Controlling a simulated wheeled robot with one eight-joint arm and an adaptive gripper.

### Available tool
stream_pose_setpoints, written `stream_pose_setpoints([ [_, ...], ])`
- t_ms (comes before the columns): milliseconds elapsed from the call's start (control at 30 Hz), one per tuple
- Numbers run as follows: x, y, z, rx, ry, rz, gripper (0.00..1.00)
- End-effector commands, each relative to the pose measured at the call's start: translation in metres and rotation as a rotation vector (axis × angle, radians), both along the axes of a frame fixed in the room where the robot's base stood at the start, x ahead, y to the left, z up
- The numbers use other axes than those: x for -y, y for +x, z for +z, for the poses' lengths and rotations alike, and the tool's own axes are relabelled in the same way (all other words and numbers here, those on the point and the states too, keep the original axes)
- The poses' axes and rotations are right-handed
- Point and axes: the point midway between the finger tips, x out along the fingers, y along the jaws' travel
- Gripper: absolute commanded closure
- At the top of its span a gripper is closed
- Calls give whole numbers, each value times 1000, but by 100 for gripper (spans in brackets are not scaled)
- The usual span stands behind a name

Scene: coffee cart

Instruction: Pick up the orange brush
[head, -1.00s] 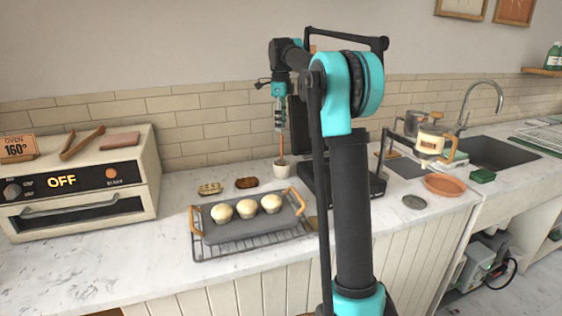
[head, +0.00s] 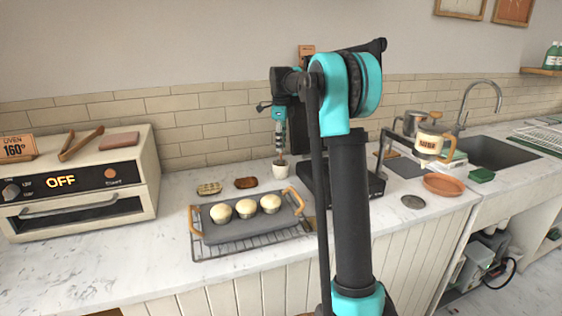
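A small white pot (head: 281,171) stands on the counter behind the tray, left of my arm. A slim orange-brown handle (head: 281,161), which looks like the orange brush, stands upright in it. Only a short stretch of the handle shows above the rim; the rest is hidden by my gripper, and its lower end is inside the pot. My gripper (head: 281,149) points straight down over the pot, its fingertips around or right in front of the handle. It is too small to tell whether the fingers are open or shut on it.
A dark tray (head: 255,231) with buns and orange handles lies on a wire rack in front. Two small pastries (head: 209,189) lie left of the pot. A dark machine (head: 374,187) stands close on the right, partly behind my arm. The oven (head: 95,205) is at the left.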

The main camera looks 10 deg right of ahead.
Motion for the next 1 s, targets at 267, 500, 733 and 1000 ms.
stream_pose_setpoints([
  [267,0,0,0,0,0,0,97],
  [500,0,0,0,0,0,0,100],
  [733,0,0,4,0,0,0,100],
  [1000,0,0,34,0,0,0,100],
])
